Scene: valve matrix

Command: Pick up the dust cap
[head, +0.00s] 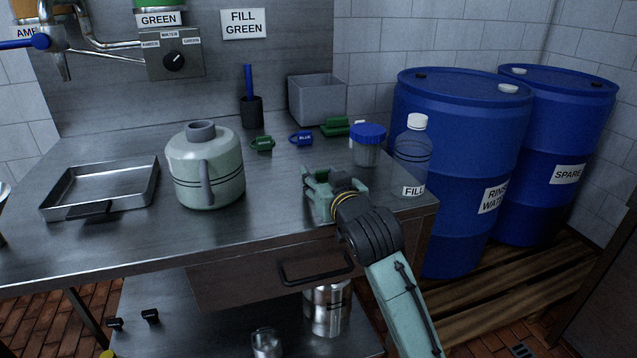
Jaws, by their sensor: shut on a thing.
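My gripper (318,190) is low over the right part of the steel worktop (275,215), near its front edge. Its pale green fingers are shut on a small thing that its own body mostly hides. I cannot make out its shape or whether it is the dust cap. Small cap-like pieces lie further back, apart from my gripper: a green one (262,144) and a blue one with a label reading BLUE (301,138). I cannot tell whether either is a dust cap.
A pale green jug (208,170) and a metal tray (100,190) stand to the left. A blue-lidded jar (367,147) and a clear bottle (411,155) stand close behind my gripper on the right. Blue drums (455,150) stand beyond. The worktop between jug and gripper is clear.

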